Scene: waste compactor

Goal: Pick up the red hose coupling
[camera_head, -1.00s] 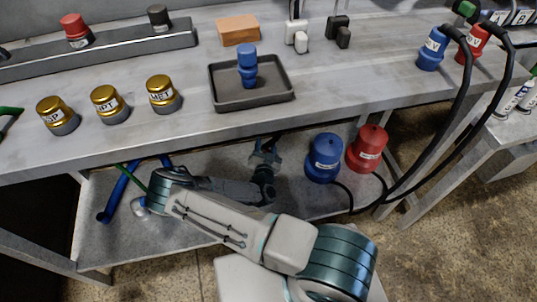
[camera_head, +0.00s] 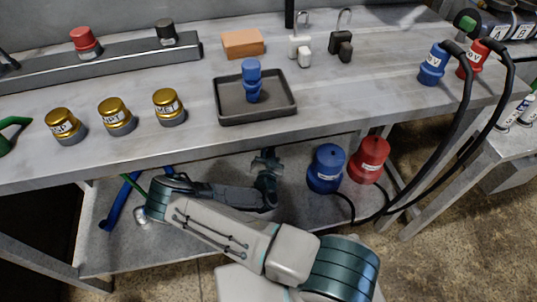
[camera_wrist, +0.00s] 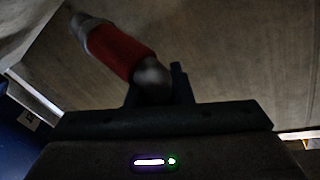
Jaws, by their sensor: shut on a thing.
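The red hose coupling (camera_wrist: 112,50) shows in the wrist view as a red sleeve with grey metal ends. It points up and left, and its near grey end sits between the fingers of my gripper (camera_wrist: 157,90). My gripper is shut on that end. In the head view my gripper (camera_head: 267,158) is under the front edge of the workbench, above the lower shelf. I cannot make out the coupling there; the bench edge or the gripper hides it.
The workbench (camera_head: 330,105) overhangs my gripper. A blue canister (camera_head: 326,170) and a red canister (camera_head: 368,160) stand right of it, with black hoses. A blue pipe (camera_head: 122,202) lies left on the lower shelf (camera_head: 190,240). A grey tray (camera_head: 282,105) sits above on the bench.

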